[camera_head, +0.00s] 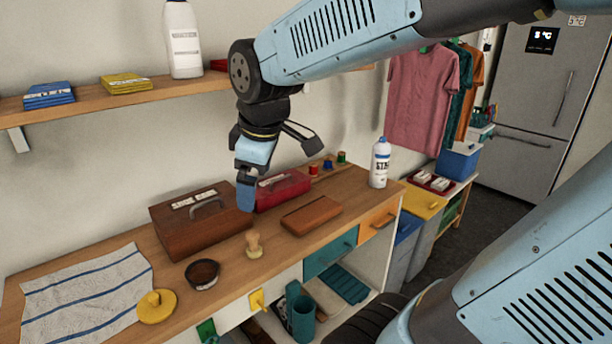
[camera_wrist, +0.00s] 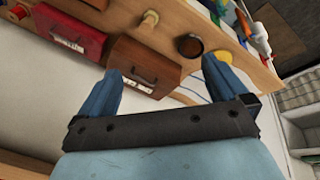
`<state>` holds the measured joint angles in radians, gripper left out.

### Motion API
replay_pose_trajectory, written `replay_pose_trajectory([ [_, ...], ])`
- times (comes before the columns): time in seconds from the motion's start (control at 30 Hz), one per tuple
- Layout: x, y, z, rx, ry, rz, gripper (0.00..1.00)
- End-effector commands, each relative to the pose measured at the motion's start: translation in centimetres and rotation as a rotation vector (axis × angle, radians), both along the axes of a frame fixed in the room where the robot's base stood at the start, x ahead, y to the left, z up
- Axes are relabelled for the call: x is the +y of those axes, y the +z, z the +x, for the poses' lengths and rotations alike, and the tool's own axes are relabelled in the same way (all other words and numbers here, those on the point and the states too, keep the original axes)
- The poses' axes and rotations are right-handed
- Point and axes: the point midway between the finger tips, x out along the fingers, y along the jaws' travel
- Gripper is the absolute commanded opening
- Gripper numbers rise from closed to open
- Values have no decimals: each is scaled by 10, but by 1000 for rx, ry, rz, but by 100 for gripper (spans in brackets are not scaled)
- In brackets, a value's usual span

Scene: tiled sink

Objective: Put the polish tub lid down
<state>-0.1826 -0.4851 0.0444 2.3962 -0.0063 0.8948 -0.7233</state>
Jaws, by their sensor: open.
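The yellow polish tub lid (camera_head: 157,306), round with a knob on top, lies on the wooden counter at the towel's right edge. It also shows in part in the wrist view (camera_wrist: 217,57), near one finger. The dark round tub (camera_head: 202,275) stands open on the counter, right of the lid and apart from it; in the wrist view it also shows (camera_wrist: 190,46). My gripper (camera_head: 246,197) is raised above the counter near the brown box, up and to the right of the lid. In the wrist view its blue fingers (camera_wrist: 160,84) are spread with nothing between them.
A brown shoe-care box (camera_head: 200,222) and a red box (camera_head: 283,190) stand along the wall. A wooden brush (camera_head: 254,245), a brown flat block (camera_head: 311,215) and a white bottle (camera_head: 380,163) are on the counter. The striped towel (camera_head: 85,295) covers the left end.

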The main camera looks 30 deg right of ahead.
Motion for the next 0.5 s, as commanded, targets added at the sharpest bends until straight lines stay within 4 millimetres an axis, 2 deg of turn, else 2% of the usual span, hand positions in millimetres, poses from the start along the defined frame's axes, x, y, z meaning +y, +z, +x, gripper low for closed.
replay_pose_trajectory([
  [0.03, -14, 5, -10, -22, -129, 41, 100],
  [0.2, -49, 14, -39, -78, -531, 188, 100],
  [0.33, -64, 16, -55, -108, -745, 276, 100],
  [0.5, -69, 17, -65, -124, -873, 331, 100],
])
